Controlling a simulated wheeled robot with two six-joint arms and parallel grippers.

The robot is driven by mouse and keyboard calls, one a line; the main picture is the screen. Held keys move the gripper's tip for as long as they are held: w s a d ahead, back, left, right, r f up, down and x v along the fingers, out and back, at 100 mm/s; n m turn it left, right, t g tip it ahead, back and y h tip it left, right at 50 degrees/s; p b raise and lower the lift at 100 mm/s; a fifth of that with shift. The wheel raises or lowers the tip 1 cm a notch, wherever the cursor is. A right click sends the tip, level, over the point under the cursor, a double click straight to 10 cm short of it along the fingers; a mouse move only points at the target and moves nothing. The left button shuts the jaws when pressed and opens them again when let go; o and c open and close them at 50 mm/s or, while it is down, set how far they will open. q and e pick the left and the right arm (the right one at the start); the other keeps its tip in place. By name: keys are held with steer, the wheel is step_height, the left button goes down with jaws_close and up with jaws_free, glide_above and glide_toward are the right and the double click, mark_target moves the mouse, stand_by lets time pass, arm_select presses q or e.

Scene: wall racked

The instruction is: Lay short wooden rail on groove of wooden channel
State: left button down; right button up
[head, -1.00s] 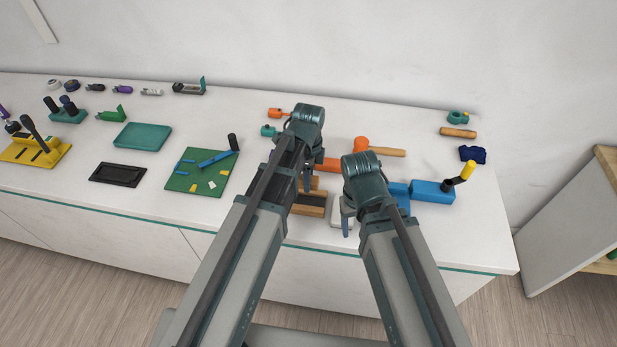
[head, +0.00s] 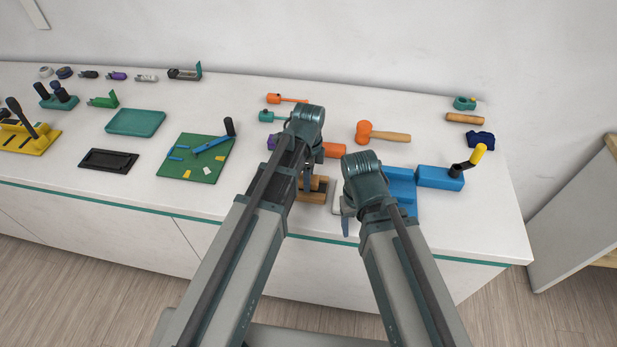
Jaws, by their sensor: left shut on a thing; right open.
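A light wood piece shows beside the fingers. I cannot tell whether it is the short wooden rail or the channel's far wall, nor whether the rail touches the groove. My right gripper (head: 346,224) is open, pointing down to the right of the channel, by the front edge.
A blue block (head: 440,178) with a yellow-handled crank and a blue piece (head: 401,184) lie right of the channel. An orange mallet (head: 384,133) lies behind. Bare white bench (head: 255,190) lies between board and channel.

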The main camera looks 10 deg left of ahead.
arm_select(q)
steer(key=shift+f, duration=0.15)
stand_by(0.5)
steer(key=shift+c, duration=1.3)
jaws_free()
step_height(320, 180, up, 14)
steer(key=p, duration=1.3)
steer(key=shift+s+f, duration=0.1)
steer(key=shift+f, duration=0.1)
steer(key=s+d+f+n+y+b, duration=0.1)
steer(key=s+d+f+n+b, duration=0.1)
steer(key=s+f+n+b, duration=0.9)
steer(key=s+n, duration=0.3)
steer(key=shift+d+f+n, duration=0.15)
steer(key=shift+d+n, duration=0.1)
steer(key=shift+n, duration=0.05)
